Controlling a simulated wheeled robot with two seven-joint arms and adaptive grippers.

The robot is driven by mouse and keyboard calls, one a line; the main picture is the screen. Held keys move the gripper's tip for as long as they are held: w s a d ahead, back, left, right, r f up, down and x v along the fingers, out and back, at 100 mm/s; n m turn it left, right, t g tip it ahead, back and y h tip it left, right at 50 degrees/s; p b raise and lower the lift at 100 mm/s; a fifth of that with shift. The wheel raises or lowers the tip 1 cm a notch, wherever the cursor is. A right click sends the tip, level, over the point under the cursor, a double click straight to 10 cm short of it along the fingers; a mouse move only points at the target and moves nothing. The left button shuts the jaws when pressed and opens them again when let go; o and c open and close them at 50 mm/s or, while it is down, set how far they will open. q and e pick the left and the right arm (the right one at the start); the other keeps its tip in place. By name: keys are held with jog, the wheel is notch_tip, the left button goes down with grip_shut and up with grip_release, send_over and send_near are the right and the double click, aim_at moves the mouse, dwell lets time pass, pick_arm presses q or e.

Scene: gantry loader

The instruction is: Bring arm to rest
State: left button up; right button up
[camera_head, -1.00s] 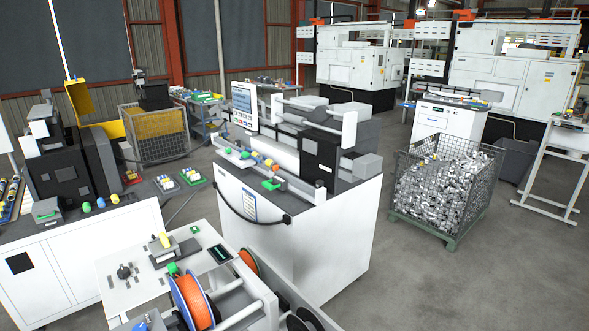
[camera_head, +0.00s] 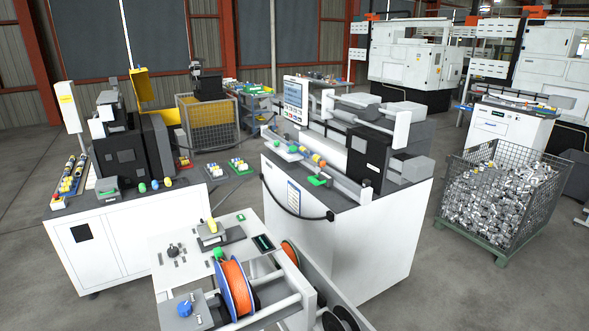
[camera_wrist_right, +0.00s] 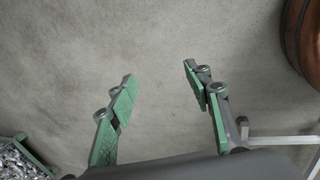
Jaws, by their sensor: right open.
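My right gripper (camera_wrist_right: 158,88) shows in the right wrist view, its two green-padded fingers spread wide apart. It is open, with nothing between the fingers, above bare grey concrete floor. Neither of my grippers shows in the head view, and my left gripper is in no view.
In the right wrist view a crate of metal parts (camera_wrist_right: 22,158) is at the lower left and a brown rounded object (camera_wrist_right: 303,42) at the upper right. The head view shows a white machine cabinet (camera_head: 340,240), orange spools (camera_head: 236,288) and a wire-mesh bin (camera_head: 503,205).

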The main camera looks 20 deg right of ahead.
jog(key=a+f+m+y, duration=0.1)
jog(key=a+f, duration=0.1)
jog(key=a, duration=0.9)
jog(key=a+f+y, duration=0.2)
jog(key=a+f, duration=0.1)
jog(key=a, duration=0.9)
notch_tip(320, 180, down, 8)
jog(key=b, duration=0.7)
jog(key=shift+d+r, duration=0.2)
jog(key=shift+r, duration=0.05)
jog(key=shift+s, duration=0.1)
